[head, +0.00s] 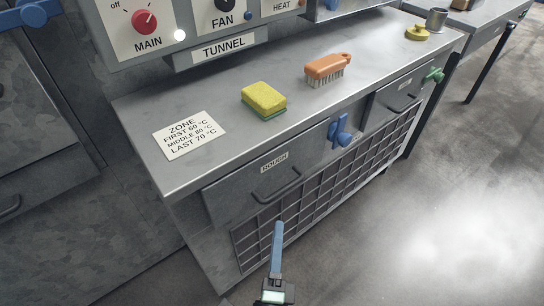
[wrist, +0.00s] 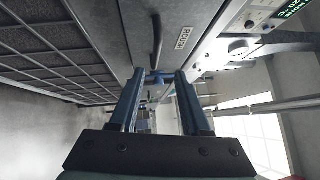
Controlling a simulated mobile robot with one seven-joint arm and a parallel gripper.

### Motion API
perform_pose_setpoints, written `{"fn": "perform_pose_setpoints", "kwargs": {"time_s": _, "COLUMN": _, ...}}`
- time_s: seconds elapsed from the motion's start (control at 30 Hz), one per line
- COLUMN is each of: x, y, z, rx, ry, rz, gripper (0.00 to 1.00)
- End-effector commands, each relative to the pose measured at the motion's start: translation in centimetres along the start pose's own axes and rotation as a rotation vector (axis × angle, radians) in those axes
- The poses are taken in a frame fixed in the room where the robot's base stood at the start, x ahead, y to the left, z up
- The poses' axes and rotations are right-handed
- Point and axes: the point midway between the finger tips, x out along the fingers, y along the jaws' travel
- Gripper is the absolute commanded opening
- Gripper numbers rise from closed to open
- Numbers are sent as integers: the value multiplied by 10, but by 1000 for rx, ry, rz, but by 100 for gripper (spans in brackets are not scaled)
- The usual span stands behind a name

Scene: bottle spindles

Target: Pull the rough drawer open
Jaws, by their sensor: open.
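The rough drawer (head: 232,200) is a grey front under the worktop, with a "ROUGH" label (head: 274,162) and a dark bar handle (head: 277,184). It looks shut, flush with the cabinet. My gripper (head: 278,226) is below and in front of the handle in the head view, apart from it. In the wrist view my gripper (wrist: 160,75) has its two blue fingers spread with nothing held between them. The handle (wrist: 157,40) shows beyond the fingertips there, near the label (wrist: 183,38).
A blue knob (head: 340,132) sticks out right of the drawer. A grille (head: 330,180) lies below. A yellow sponge (head: 264,100), an orange brush (head: 327,68) and a zone card (head: 189,136) lie on the worktop. Open floor (head: 440,220) lies to the right.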

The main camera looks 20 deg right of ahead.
Motion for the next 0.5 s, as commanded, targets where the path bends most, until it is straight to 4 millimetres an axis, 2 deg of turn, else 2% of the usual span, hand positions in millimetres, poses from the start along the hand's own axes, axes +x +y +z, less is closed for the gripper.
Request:
{"fn": "perform_pose_setpoints", "kwargs": {"time_s": 0.1, "x": -11, "y": 2, "z": -8, "rx": 30, "ry": 27, "rz": 21, "gripper": 47}}
{"fn": "perform_pose_setpoints", "kwargs": {"time_s": 0.23, "x": -6, "y": 5, "z": -10, "rx": 39, "ry": 33, "rz": 21, "gripper": 47}}
{"fn": "perform_pose_setpoints", "kwargs": {"time_s": 0.37, "x": 14, "y": 5, "z": -11, "rx": 37, "ry": 33, "rz": 18, "gripper": 47}}
{"fn": "perform_pose_setpoints", "kwargs": {"time_s": 0.5, "x": 44, "y": 5, "z": -12, "rx": 37, "ry": 33, "rz": 17, "gripper": 47}}
